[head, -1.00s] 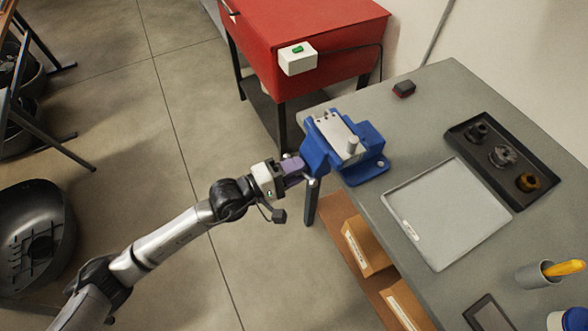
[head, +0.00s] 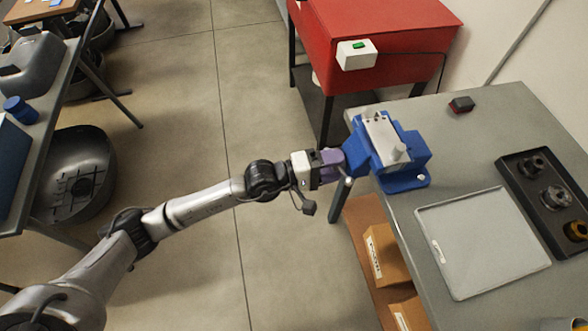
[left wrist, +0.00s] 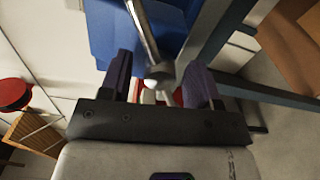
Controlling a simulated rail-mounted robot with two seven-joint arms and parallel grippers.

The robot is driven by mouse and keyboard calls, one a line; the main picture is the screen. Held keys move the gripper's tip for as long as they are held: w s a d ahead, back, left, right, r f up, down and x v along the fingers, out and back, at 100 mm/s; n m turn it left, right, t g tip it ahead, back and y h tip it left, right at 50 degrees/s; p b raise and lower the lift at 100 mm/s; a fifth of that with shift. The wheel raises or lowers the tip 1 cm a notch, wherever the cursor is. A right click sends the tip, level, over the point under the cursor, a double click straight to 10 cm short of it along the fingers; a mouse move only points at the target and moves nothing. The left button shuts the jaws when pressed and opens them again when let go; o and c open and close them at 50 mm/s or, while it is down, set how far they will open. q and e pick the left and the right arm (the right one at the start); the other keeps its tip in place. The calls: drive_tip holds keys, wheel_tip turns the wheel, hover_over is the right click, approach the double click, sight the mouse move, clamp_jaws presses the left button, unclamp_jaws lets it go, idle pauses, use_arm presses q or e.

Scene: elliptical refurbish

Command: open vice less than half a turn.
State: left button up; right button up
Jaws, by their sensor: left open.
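The blue vice (head: 392,150) with a grey top plate sits at the left edge of the grey workbench (head: 470,120). Its metal handle bar (head: 342,190) hangs at the vice's front, facing my arm. My left gripper (head: 338,160), with purple fingers, is at the vice's front beside the handle. In the left wrist view the open fingers (left wrist: 160,88) stand on either side of the lower end of the handle bar (left wrist: 148,40), apart from it as far as I can see. The blue vice body (left wrist: 110,35) fills the top there. My right gripper is not in view.
A red cabinet (head: 380,40) with a white switch box (head: 356,55) stands behind the vice. A pale tray (head: 480,240), a dark parts tray (head: 515,185) and a small red-black object (head: 461,104) are on the bench. Cardboard boxes (head: 385,255) sit below.

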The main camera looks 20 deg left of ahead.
use_arm(q)
drive_tip(key=b+v, duration=0.2)
drive_tip(key=v, duration=1.1)
drive_tip(key=shift+s+a, duration=0.2)
drive_tip(key=shift+a, duration=0.05)
